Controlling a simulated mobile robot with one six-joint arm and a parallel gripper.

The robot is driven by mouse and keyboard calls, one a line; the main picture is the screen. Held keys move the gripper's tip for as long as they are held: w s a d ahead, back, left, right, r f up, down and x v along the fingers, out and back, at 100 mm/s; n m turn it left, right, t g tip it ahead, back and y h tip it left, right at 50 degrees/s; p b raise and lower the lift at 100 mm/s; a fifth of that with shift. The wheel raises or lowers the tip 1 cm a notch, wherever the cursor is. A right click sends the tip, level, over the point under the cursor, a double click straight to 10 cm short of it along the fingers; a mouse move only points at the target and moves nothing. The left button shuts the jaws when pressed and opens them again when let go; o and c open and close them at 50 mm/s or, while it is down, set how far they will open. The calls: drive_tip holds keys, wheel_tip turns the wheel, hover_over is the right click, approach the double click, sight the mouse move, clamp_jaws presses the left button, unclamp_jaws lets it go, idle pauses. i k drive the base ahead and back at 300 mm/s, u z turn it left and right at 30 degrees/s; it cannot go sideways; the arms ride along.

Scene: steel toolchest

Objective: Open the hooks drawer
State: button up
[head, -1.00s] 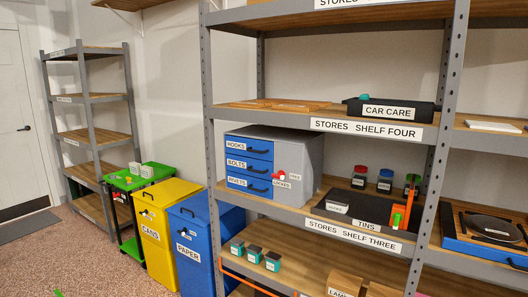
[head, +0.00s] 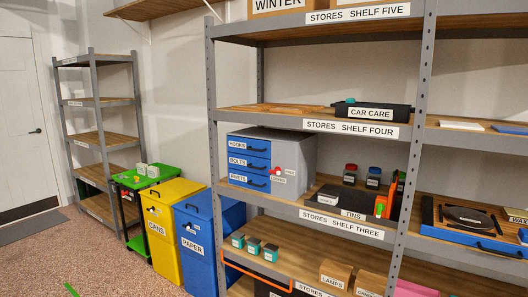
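The small steel toolchest (head: 294,153) stands at the left end of the shelf labelled stores shelf three. Its blue front has three drawers labelled hooks, bolts and rivets from top to bottom. The hooks drawer (head: 250,146) is the top one, with a dark handle, and looks shut. The bolts drawer (head: 249,163) and the rivets drawer (head: 249,181) also look shut. A red knob or lever (head: 276,172) with small labels is on the grey panel right of the drawers. My gripper is not in view.
A grey shelf post (head: 212,120) stands just left of the chest. Blue paper (head: 200,230) and yellow cans (head: 165,215) bins stand left of the rack. A dark tins tray (head: 345,201) sits right of the chest. The carpet floor at front left (head: 110,265) is mostly clear.

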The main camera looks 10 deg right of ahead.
sight(257, 147)
drive_tip(key=k, duration=0.4)
drive_tip(key=u, duration=0.15)
drive_tip(key=i, duration=0.9)
drive_tip(key=z, duration=1.45)
drive_tip(key=k, duration=0.1)
drive_tip(key=u, duration=3.05)
